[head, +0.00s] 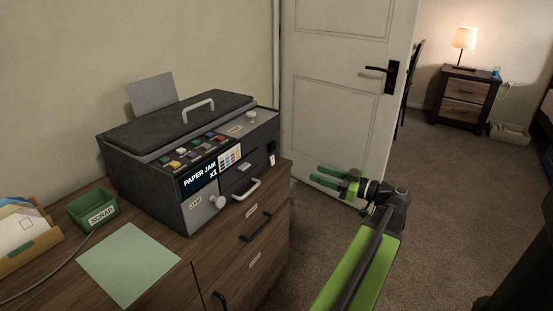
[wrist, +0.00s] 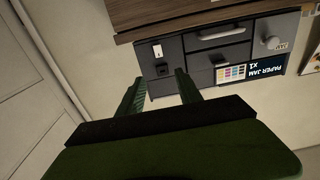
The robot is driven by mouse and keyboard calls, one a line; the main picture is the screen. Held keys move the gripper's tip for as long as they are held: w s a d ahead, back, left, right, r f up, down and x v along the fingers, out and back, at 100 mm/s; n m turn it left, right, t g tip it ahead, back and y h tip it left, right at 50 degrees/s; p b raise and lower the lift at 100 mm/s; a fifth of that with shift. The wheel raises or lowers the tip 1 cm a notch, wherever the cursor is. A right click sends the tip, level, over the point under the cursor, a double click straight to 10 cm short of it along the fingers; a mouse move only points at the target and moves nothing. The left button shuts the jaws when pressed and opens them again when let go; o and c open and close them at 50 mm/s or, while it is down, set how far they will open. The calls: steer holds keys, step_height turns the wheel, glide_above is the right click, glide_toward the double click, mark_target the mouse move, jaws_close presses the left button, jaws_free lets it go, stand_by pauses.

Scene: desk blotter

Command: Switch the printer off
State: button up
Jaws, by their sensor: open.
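The dark grey printer (head: 190,150) stands on a wooden cabinet, and its display (head: 199,178) reads "PAPER JAM X1". It also shows upside down in the wrist view (wrist: 200,66). A small black switch-like part (head: 271,147) sits at the right end of its front, above a white tag (head: 272,160). The wrist view shows this black part (wrist: 161,69) and the tag (wrist: 157,50); its on or off position is too small to tell. My gripper (head: 315,174) is open and empty, to the right of the printer, apart from it. In the wrist view its fingers (wrist: 160,78) flank the black part.
A green SCRAP bin (head: 92,209), a green sheet (head: 128,262) and a paper tray (head: 24,240) are on the cabinet top (head: 185,245). A white handle (head: 245,190) and a JAM knob (head: 217,202) stick out of the printer's front. A door (head: 340,90) stands behind my gripper.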

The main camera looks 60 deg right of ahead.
mark_target(273, 158)
steer(key=w, duration=1.6)
steer(key=shift+w, duration=0.25)
jaws_close()
steer(key=shift+f, duration=0.1)
